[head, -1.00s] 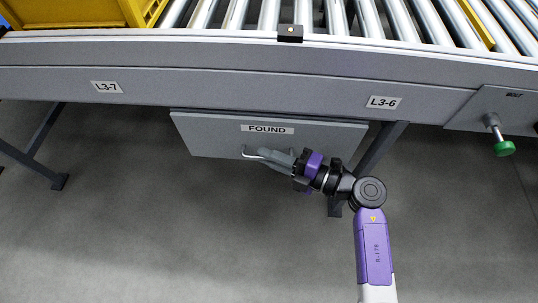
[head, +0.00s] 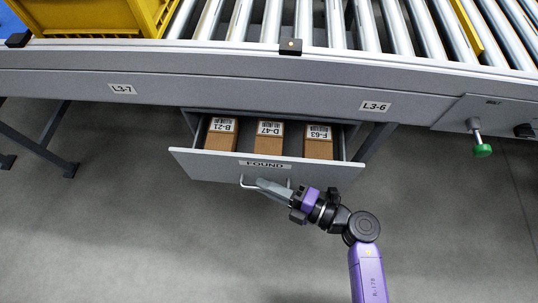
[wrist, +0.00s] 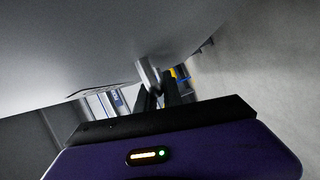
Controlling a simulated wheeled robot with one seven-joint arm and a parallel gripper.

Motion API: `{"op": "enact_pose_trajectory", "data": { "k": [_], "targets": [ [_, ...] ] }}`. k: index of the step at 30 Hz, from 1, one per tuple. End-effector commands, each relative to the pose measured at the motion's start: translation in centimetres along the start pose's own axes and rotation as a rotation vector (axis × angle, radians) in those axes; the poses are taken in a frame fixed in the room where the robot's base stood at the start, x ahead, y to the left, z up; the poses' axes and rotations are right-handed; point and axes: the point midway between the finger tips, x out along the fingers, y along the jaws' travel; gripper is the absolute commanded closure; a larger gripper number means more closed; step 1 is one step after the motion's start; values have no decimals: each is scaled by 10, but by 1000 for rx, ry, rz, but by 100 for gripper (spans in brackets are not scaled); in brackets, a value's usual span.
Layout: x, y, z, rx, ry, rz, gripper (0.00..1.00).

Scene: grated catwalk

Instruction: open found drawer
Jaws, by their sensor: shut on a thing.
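The grey drawer labelled FOUND (head: 215,168) stands part-way out from under the conveyor in the head view. Inside it are three brown boxes, labelled B-21 (head: 221,141), D-47 (head: 269,143) and F-63 (head: 318,148). My gripper (head: 262,185) is at the drawer's front, shut on its bar handle (head: 243,182). In the wrist view, the dark fingers (wrist: 157,98) close around the pale handle (wrist: 148,74), close to the drawer front. The gripper covers part of the handle in the head view.
The roller conveyor (head: 300,66) runs above the drawer, with a yellow crate (head: 95,18) at upper left. A green knob (head: 482,150) sticks out at the right. Table legs flank the drawer. The grey floor in front is clear.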

Motion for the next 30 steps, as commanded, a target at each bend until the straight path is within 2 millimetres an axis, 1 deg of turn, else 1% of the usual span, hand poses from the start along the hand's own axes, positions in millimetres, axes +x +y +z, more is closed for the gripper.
{"op": "enact_pose_trajectory", "data": {
  "k": [1,6,9,15,18,22,25,30],
  "targets": [
    [-8,2,-16,7,-1,-5,100],
    [-25,-10,-58,6,0,-6,100],
    [-35,-16,-81,5,-1,-6,100],
    [-50,-26,-118,3,-2,-4,100],
    [-56,-30,-132,2,-2,-4,100],
    [-61,-34,-144,1,-3,-3,100],
    [-64,-35,-150,0,-3,-3,100],
    [-65,-36,-154,0,-4,-2,100]
  ]
}}
